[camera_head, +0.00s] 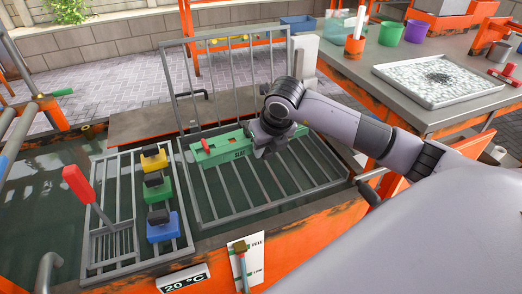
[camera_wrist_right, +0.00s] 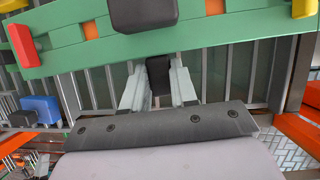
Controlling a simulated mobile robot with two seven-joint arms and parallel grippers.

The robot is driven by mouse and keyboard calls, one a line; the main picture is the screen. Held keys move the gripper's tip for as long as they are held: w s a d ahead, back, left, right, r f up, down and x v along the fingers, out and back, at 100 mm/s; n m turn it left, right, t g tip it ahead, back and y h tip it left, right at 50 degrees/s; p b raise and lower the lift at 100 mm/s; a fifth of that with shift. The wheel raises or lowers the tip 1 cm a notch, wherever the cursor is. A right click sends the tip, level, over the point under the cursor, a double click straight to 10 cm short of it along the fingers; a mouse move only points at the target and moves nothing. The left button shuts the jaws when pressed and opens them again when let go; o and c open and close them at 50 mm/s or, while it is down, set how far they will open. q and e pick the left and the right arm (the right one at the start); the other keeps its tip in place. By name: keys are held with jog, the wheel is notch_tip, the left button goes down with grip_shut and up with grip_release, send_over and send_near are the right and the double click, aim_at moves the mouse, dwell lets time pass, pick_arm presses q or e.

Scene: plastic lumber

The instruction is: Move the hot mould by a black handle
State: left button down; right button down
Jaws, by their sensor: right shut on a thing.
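The green mould (camera_head: 222,149) is a long bar with a red knob near its left end, lying across the metal rack on the tank. In the wrist view the green mould (camera_wrist_right: 75,52) spans the top of the picture, with a black block (camera_wrist_right: 143,12) on its upper side. My right gripper (camera_head: 262,150) is at the mould's near side. In the wrist view its two fingers are shut on a black handle (camera_wrist_right: 159,72) that sticks out from the mould. The far end of the mould is partly hidden by my right wrist in the head view. My left gripper is not in view.
The barred rack (camera_head: 240,205) has an upright grid (camera_head: 225,75) behind it. A smaller rack (camera_head: 105,220) on the left holds yellow, green and blue blocks and a red-handled tool (camera_head: 78,185). A workbench (camera_head: 340,65) with a tray (camera_head: 440,80) stands at the right.

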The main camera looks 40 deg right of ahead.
jog(key=shift+w+d+r+m, duration=0.2)
jog(key=shift+d+r+m, duration=0.1)
jog(key=shift+m, duration=0.3)
jog(key=shift+b, duration=0.3)
jog(key=b, duration=0.6)
send_over(263, 172)
jog(key=s, duration=0.2)
jog(key=shift+w+a+f, duration=0.1)
jog(key=shift+w+f, duration=0.05)
jog(key=shift+f, duration=1.55)
jog(key=shift+w+f, duration=0.1)
jog(key=shift+f, duration=1.6)
jog(key=shift+f+b, duration=0.4)
jog(key=shift+s+f+b, duration=0.1)
jog(key=shift+f+b, duration=0.2)
